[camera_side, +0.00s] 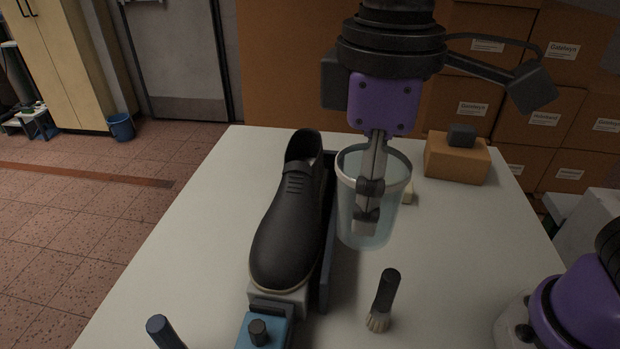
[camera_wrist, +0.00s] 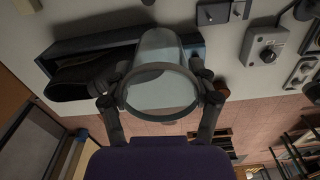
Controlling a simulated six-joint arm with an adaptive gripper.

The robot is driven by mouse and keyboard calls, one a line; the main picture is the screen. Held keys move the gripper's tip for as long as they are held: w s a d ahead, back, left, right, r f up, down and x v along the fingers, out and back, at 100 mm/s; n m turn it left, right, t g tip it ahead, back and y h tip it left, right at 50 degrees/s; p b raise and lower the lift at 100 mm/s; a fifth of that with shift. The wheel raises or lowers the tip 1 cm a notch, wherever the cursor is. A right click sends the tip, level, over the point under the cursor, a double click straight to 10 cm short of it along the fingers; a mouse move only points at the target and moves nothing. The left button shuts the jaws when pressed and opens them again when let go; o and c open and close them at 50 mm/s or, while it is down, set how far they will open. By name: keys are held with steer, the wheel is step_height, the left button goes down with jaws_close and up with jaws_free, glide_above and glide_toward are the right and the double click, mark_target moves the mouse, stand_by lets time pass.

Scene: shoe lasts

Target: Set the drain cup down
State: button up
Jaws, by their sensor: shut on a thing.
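The drain cup (camera_side: 400,212) is a clear, pale blue cup with a light rim, upright in the side view, to the right of the black shoe. My gripper (camera_side: 367,207) is shut on the cup, with a finger against its near wall. The far finger is mostly hidden in the side view. In the wrist view the cup (camera_wrist: 160,92) sits between the two fingers, its round mouth facing the camera. I cannot tell for sure whether the cup's base is touching the table.
A black shoe (camera_side: 286,225) sits on a blue holder (camera_side: 262,330) left of the cup. White table (camera_side: 450,270) is clear right of the cup.

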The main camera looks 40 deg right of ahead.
steer(key=s+a+n, duration=0.1)
steer(key=s+a, duration=0.1)
steer(key=s, duration=0.1)
glide_above(347, 347)
step_height(347, 347, down, 20)
steer(key=shift+r, duration=0.1)
steer(key=o, duration=1)
